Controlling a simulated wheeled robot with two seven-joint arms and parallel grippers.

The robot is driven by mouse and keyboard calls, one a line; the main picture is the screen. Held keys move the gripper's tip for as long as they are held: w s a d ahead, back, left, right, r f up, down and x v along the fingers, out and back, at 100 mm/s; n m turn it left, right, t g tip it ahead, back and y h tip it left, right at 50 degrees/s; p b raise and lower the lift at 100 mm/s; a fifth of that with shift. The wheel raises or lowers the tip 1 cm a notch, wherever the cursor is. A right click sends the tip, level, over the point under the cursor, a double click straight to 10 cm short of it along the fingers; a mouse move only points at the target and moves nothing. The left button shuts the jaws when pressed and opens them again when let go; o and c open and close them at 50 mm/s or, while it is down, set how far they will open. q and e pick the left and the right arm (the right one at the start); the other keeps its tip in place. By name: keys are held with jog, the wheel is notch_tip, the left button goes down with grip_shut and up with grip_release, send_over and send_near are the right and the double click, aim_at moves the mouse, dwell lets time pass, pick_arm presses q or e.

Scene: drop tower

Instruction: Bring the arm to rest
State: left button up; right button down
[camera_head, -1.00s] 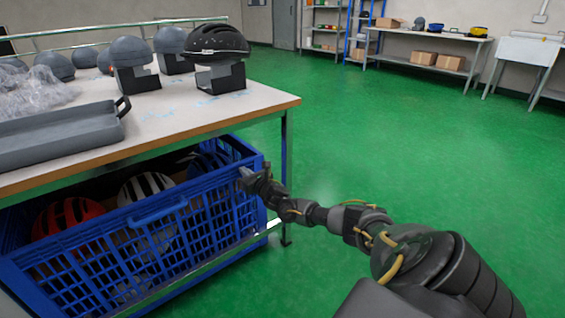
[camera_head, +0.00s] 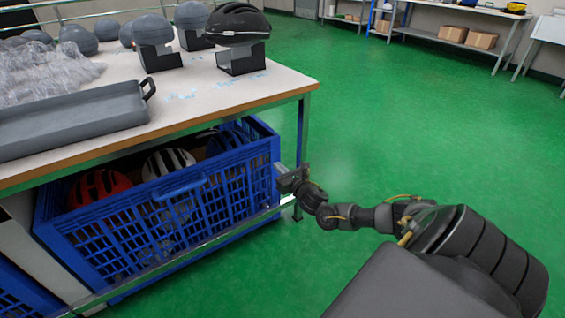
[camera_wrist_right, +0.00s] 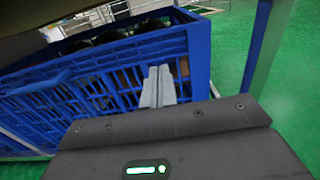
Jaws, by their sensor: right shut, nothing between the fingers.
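My right gripper (camera_head: 284,172) is shut and empty, just right of the front right corner of the blue crate under the table. In the right wrist view my fingers (camera_wrist_right: 158,86) are together in front of the crate's lattice wall; whether they touch it I cannot tell. My right arm reaches in from the lower right of the head view, low over the green floor. My left gripper is not in view.
The blue crate (camera_head: 184,183) holds several helmets. A table (camera_head: 215,104) above it carries a grey tray (camera_head: 75,122), plastic wrap (camera_head: 45,78) and a black helmet (camera_head: 238,22) on a stand. A table leg (camera_wrist_right: 257,45) stands close by. Open green floor (camera_head: 420,130) lies right.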

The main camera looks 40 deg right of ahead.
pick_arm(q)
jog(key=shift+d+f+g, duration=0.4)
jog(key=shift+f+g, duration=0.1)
pick_arm(e)
jog(key=shift+s+a, duration=0.2)
jog(key=shift+s, duration=0.65)
